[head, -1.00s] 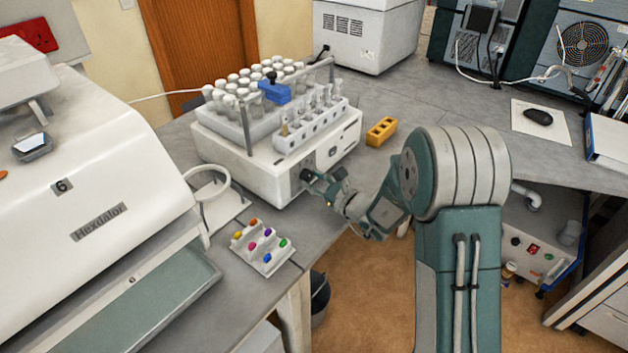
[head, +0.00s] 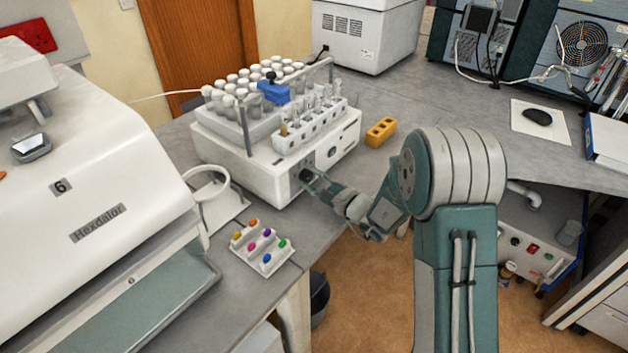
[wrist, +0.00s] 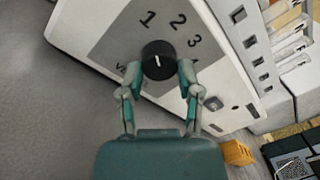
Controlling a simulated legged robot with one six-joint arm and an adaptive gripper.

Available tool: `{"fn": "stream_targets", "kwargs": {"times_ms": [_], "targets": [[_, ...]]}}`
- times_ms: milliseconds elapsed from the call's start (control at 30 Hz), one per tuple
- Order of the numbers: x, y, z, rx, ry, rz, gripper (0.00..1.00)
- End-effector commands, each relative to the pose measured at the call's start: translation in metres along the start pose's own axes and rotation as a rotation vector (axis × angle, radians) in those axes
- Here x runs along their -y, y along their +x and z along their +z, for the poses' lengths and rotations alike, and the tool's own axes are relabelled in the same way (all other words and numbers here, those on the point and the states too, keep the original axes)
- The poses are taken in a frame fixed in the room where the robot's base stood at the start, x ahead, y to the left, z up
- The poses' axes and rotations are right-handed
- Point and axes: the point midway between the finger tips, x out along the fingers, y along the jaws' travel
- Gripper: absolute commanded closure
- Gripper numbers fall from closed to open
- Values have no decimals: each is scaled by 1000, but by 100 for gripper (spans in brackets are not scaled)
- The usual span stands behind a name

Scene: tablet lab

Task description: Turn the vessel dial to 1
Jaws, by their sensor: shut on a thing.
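The vessel dial (wrist: 158,52) is a round black knob with a short white mark on a grey panel. The printed numbers 1, 2, 3 and a partly hidden 4 stand around its upper and right side in the wrist view. The white mark points roughly upward there, toward the side of 1 and 2; I cannot tell its exact setting. My gripper (wrist: 158,68) is shut on the dial, one finger on each side.
A tube rack (head: 225,122) and a blue block (head: 273,92) are on top of the instrument. A yellow block (head: 380,131) sits to its right. A holder with coloured caps (head: 262,248) stands on the bench in front.

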Motion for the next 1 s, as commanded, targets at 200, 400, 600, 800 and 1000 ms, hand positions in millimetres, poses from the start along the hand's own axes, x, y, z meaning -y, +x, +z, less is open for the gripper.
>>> {"fn": "stream_targets", "kwargs": {"times_ms": [200,400,600,800,1000], "targets": [[0,1,1,5,-30,1,100],[0,1,1,5,-32,1,100],[-1,1,1,4,-31,2,33],[0,0,1,3,-30,1,20],[0,0,0,3,-30,0,20]]}}
